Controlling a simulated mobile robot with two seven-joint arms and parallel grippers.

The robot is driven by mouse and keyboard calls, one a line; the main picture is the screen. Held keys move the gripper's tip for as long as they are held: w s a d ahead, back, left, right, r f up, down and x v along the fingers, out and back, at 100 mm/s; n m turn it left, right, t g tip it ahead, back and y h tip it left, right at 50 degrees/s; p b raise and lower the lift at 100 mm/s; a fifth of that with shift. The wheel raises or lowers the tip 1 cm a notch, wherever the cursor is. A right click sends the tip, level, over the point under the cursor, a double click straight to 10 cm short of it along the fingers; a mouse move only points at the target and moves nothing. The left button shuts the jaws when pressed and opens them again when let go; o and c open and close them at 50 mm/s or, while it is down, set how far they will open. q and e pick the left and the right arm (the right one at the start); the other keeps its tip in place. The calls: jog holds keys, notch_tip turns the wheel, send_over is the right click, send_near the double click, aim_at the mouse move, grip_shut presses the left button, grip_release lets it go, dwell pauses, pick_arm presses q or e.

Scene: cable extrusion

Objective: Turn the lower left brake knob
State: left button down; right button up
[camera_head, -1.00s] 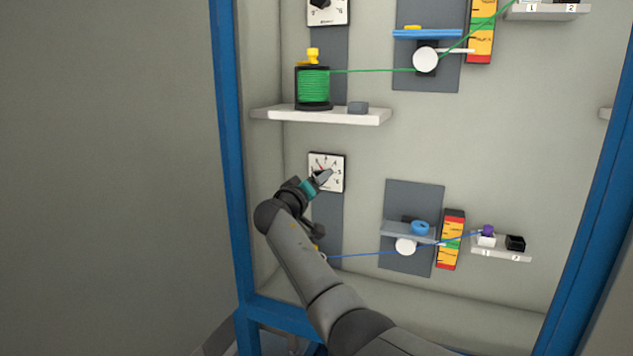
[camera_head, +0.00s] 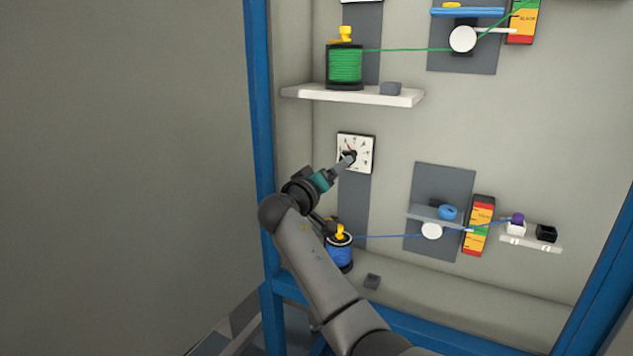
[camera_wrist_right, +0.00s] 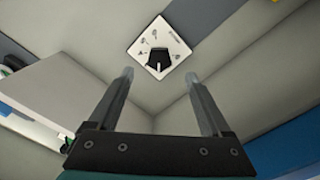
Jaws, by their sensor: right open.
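The lower left brake knob (camera_wrist_right: 158,60) is black with a white pointer mark. It sits on a white square dial plate (camera_wrist_right: 168,38) with printed marks. In the head view the dial plate (camera_head: 366,143) is on a grey strip on the back wall, with the knob partly behind my gripper. My right gripper (camera_wrist_right: 159,76) is open and empty. In the wrist view its two fingers lie either side of the knob, with the knob a little beyond the tips. It also shows in the head view (camera_head: 346,162), at the dial's lower left. My left gripper is not in view.
A blue spool (camera_head: 338,254) stands below the dial, partly behind my arm. A white shelf (camera_head: 360,95) with a green spool (camera_head: 345,66) is above. A blue cord runs right to a pulley (camera_head: 431,231). A blue frame post (camera_head: 260,120) is at the left.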

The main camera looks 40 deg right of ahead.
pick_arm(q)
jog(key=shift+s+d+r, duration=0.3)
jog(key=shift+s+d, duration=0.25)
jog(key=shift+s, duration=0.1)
pick_arm(e)
jog(key=v, duration=0.8)
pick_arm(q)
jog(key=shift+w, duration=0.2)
pick_arm(e)
jog(key=shift+s, duration=0.1)
